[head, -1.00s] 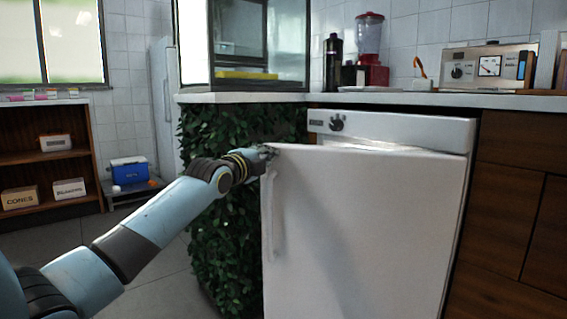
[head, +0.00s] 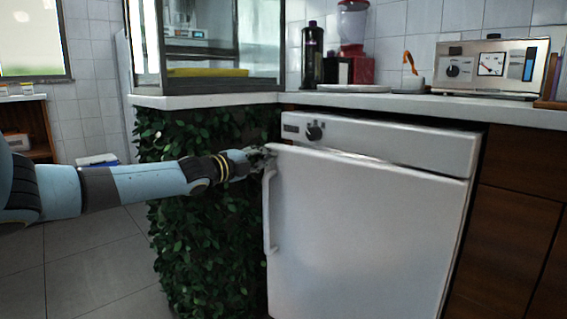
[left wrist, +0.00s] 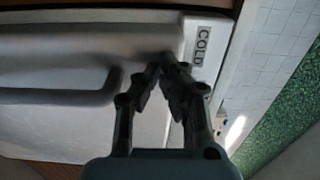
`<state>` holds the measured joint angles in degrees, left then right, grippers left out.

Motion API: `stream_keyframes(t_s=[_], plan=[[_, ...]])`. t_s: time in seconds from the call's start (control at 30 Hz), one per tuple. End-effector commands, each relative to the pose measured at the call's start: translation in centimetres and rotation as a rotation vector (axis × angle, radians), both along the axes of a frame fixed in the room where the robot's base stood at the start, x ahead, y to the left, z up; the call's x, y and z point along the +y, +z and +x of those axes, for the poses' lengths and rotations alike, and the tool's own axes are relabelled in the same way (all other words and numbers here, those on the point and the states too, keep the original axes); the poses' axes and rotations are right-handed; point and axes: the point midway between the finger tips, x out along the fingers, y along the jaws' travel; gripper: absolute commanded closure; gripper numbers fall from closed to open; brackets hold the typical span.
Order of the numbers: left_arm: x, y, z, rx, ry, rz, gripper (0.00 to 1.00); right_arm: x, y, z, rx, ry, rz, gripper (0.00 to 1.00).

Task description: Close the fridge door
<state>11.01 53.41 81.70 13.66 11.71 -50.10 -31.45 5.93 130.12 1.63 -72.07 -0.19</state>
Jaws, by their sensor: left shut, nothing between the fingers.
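The white fridge door (head: 365,235) stands slightly ajar in the head view, its left edge a little out from the fridge body. A narrow gap shows along its top, under the front panel with a dark knob (head: 314,131). The door's handle (head: 269,215) runs down its left edge. My left gripper (head: 267,152) is shut and empty at the door's upper left corner, by the top of the handle. In the left wrist view the closed fingertips (left wrist: 162,68) are against or very near the white door (left wrist: 60,50), beside the "COLD" label (left wrist: 203,47). My right gripper is out of view.
A leaf-covered counter front (head: 205,225) stands left of the fridge, close to my left arm. The countertop (head: 400,101) above holds a blender (head: 352,35), a dark bottle (head: 312,60) and a machine with dials (head: 490,68). Floor is clear at lower left.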

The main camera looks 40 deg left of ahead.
Motion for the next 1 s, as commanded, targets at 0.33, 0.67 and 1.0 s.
stream_keyframes(t_s=[0.33, 0.67, 1.0], plan=[[1.0, 0.0, -0.1, 0.004, -0.021, -0.001, 1.0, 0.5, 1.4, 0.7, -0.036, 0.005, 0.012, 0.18], [1.0, 0.1, -0.1, 0.003, -0.021, -0.001, 1.0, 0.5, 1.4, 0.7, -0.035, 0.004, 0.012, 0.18], [1.0, 3.1, -0.1, 0.004, -0.022, 0.001, 1.0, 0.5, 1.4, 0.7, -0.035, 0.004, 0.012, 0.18]])
